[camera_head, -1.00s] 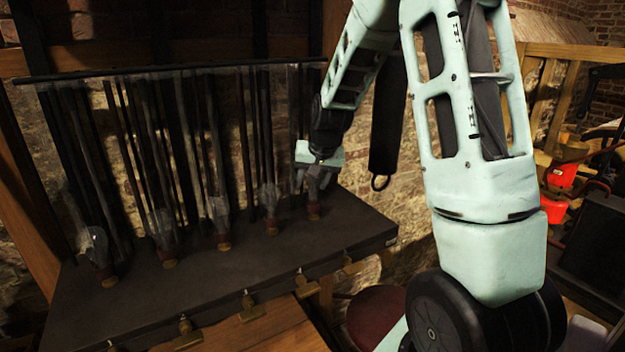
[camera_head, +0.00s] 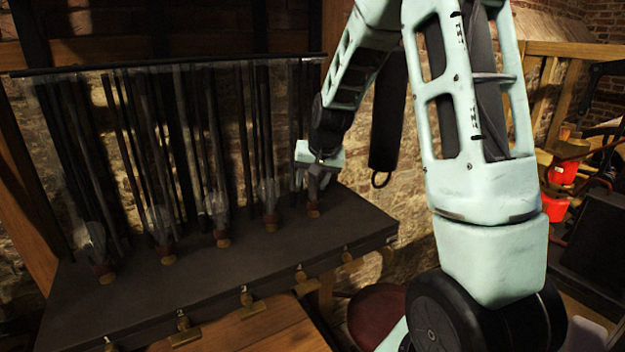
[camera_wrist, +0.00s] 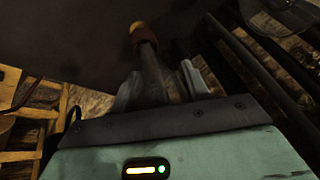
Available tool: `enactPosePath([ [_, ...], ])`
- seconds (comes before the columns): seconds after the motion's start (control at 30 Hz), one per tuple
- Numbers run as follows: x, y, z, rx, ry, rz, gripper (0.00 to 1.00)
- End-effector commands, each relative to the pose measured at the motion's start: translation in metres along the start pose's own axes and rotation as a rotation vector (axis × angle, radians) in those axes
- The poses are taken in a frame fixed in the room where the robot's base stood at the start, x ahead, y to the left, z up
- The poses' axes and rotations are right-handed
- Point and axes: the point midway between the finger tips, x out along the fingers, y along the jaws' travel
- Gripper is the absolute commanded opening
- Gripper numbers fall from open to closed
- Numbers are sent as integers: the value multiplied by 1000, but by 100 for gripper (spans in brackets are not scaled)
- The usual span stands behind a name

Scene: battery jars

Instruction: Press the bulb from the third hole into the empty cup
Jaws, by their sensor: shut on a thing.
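My gripper (camera_head: 318,178) is at the far right end of a row of upright glass bulbs, at the rightmost piece (camera_head: 314,207). In the wrist view its pale fingers (camera_wrist: 158,78) are shut on a dark, slim piece with a reddish collar (camera_wrist: 143,34) and a yellow-orange end. Other bulbs stand in the row to the left, including the leftmost bulb (camera_head: 92,238), another bulb (camera_head: 162,222), a middle bulb (camera_head: 219,208) and one beside the gripper (camera_head: 268,192). Each has a reddish, brass-toned foot. I cannot tell which cup is empty; the holes are not clear.
The row stands on a dark shelf (camera_head: 215,290). Dark rods hang behind it from a thin horizontal bar (camera_head: 150,67). Brass fittings (camera_head: 184,322) line the shelf's front edge. A wooden top (camera_head: 250,330) lies in front. Red objects (camera_head: 556,208) and clutter stand at right.

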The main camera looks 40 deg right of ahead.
Motion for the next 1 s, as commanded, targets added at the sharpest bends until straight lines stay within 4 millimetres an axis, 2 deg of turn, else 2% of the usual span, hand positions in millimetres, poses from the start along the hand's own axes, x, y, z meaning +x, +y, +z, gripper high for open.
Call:
enactPosePath([
  [1.0, 12, 2, 5, 0, 0, 0, 20],
])
